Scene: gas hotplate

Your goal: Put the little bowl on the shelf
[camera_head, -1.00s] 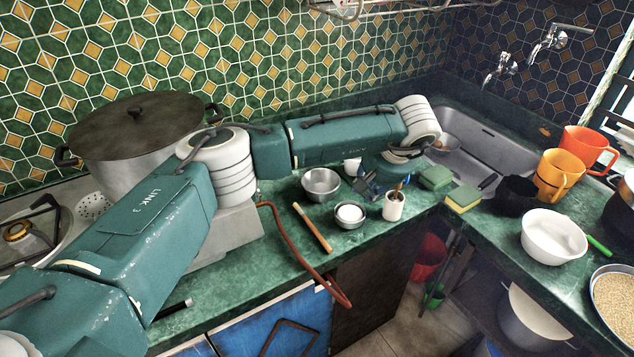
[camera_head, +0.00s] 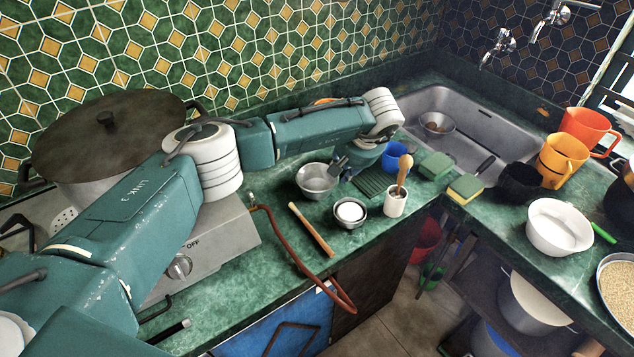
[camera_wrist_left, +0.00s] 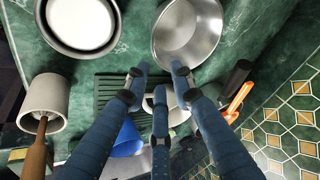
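An empty metal bowl (camera_head: 316,181) stands on the green counter; it also shows at the top of the left wrist view (camera_wrist_left: 186,32). A smaller metal bowl (camera_head: 350,213) with white contents stands in front of it and shows at upper left in the wrist view (camera_wrist_left: 82,22). Another small metal bowl (camera_head: 436,122) lies in the sink. My left gripper (camera_head: 343,166) is just behind and right of the empty bowl. In the wrist view its fingers (camera_wrist_left: 159,76) are apart and empty, the tips close to that bowl's rim; contact cannot be told. My right gripper is out of view.
A white cup with a wooden-handled tool (camera_head: 395,202), a green ribbed mat (camera_head: 371,185), sponges (camera_head: 466,188) and a wooden stick (camera_head: 311,229) crowd the counter nearby. A lower shelf (camera_head: 468,284) beneath the right counter holds pots.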

